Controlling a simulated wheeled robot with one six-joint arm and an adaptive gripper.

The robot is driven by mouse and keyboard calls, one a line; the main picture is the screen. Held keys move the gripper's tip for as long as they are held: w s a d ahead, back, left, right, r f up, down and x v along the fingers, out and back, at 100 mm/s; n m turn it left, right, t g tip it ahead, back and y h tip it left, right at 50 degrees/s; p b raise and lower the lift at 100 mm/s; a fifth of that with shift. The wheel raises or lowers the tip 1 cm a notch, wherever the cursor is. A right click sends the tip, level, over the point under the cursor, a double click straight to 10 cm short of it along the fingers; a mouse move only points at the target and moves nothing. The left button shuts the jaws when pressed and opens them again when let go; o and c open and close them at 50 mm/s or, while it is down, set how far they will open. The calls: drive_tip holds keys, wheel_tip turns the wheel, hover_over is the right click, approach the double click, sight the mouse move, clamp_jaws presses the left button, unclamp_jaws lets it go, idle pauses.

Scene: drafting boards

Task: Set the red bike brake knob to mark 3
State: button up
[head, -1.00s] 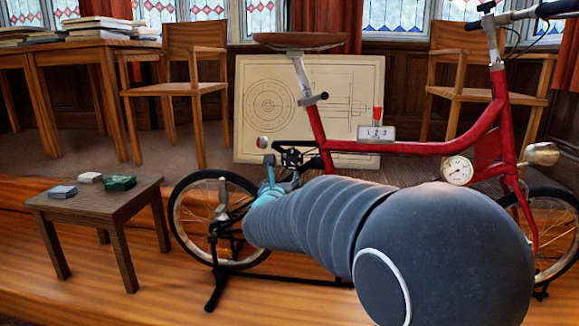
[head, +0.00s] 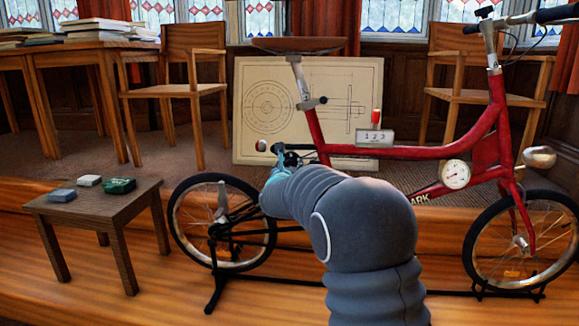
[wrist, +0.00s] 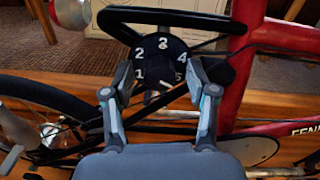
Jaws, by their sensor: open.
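In the wrist view a black round dial (wrist: 162,60) on the red bike carries white numbers 1 to 5, with 3 at the top. A small pale line (wrist: 166,113) shows low on it between the fingers; I cannot tell whether it is the knob's pointer. My gripper (wrist: 160,80) is open, one finger on each side of the dial's lower part, and contact cannot be made out. In the head view my gripper (head: 276,168) is near the rear of the red bike (head: 400,152), and the dial is not clear there.
A small box marked 1 2 3 with a red lever (head: 377,122) sits on the bike's top tube. A round gauge (head: 455,174) is near the front. A low wooden table (head: 100,205) with small boxes stands left. A black loop (wrist: 165,14) lies above the dial.

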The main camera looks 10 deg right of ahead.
clamp_jaws()
idle(0.4)
